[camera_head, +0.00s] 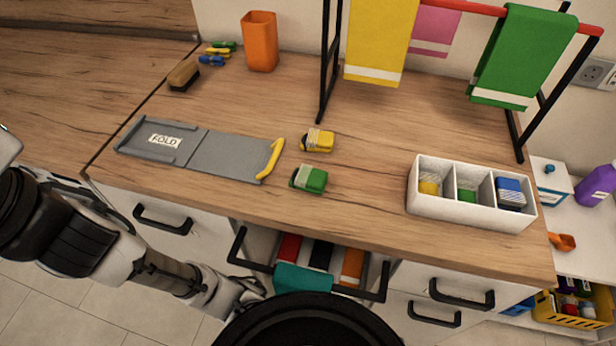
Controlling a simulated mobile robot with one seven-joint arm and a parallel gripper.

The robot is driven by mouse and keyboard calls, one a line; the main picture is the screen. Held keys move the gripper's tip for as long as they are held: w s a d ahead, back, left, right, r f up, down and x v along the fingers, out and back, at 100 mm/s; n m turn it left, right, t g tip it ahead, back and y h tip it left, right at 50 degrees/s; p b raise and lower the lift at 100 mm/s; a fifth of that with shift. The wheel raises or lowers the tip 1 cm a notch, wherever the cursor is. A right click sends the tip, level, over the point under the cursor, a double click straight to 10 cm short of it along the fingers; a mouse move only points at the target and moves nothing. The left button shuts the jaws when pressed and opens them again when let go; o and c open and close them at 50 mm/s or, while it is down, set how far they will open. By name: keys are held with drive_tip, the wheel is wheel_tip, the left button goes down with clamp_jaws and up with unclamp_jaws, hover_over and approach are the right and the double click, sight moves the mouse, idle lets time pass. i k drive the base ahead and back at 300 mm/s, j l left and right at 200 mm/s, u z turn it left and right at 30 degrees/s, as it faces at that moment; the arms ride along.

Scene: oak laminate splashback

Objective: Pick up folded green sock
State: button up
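A folded green sock (314,181) with a pale cuff band lies on the wooden counter, near its front edge. A folded yellow sock (319,141) with a pale band lies just behind it, apart from it. My arm reaches in from the left, low in front of the drawers. My gripper (252,290) is at the bottom centre, in front of and below the counter, well away from the green sock. It is small and partly hidden by a black round part in the foreground, so its fingers cannot be made out.
A grey folding board (225,156) with a yellow handle lies left of the socks. A white divided box (470,214) holding folded items stands right. A drying rack (327,70) with hanging cloths stands behind. An open drawer (376,283) holding cloths juts out below the counter edge.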

sight(309, 179)
drive_tip(key=k+l, duration=0.1)
drive_tip(key=l, duration=0.3)
drive_tip(key=k+l+u, duration=0.1)
drive_tip(key=l, duration=0.25)
drive_tip(key=k+l, duration=0.15)
drive_tip(key=l, duration=0.25)
drive_tip(key=i, duration=0.5)
drive_tip(key=j+u, duration=0.05)
